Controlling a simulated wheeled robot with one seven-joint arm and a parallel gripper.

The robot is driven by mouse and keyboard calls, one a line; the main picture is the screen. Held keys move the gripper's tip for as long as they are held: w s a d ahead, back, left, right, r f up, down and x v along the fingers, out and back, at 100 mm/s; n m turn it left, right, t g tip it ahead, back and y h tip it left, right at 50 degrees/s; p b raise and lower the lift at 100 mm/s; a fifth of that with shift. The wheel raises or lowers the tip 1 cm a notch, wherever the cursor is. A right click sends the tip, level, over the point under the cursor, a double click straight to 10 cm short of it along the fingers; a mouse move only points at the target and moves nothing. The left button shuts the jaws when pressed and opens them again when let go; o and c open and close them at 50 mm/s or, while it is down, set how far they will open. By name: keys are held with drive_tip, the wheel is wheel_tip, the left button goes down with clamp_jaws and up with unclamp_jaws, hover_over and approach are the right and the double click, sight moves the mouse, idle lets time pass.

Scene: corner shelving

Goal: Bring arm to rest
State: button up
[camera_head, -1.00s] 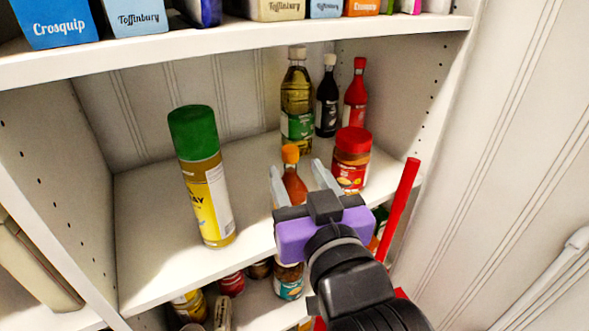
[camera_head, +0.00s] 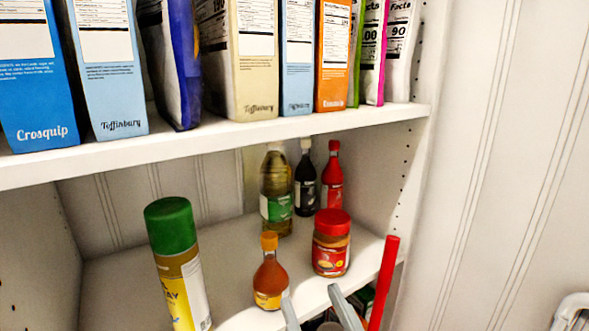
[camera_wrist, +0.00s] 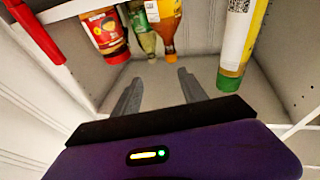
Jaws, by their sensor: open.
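My gripper (camera_head: 311,302) is open and empty at the bottom of the head view, with only its two grey fingers showing. In the wrist view the open fingers (camera_wrist: 158,92) point toward the shelf, with nothing between them. The orange-capped sauce bottle (camera_head: 270,279) stands upright on the middle shelf, just beyond the fingers and apart from them. It also shows in the wrist view (camera_wrist: 165,25). The rest of my arm is out of the head view.
A spray can with a green cap (camera_head: 178,265), a red-lidded jar (camera_head: 331,247), an oil bottle (camera_head: 276,195), a dark bottle (camera_head: 305,180) and a red bottle (camera_head: 332,178) share the shelf. Boxes line the upper shelf (camera_head: 220,135). A red bar (camera_head: 384,282) stands at the right.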

drive_tip(key=s+d+f+m+g+h, duration=0.1)
drive_tip(key=s+d+f+h, duration=0.1)
drive_tip(key=s+d+f, duration=0.3)
drive_tip(key=s+d+f+m+g+h, duration=0.1)
drive_tip(key=s+d+f, duration=0.5)
drive_tip(key=s, duration=0.8)
drive_tip(key=s+d+f+m+g+h, duration=0.2)
drive_tip(key=s+d+f, duration=0.4)
drive_tip(key=s+f, duration=0.4)
drive_tip(key=shift+s+d+f+g+h, duration=0.2)
drive_tip(key=shift+g+h, duration=0.5)
drive_tip(key=shift+h, duration=0.5)
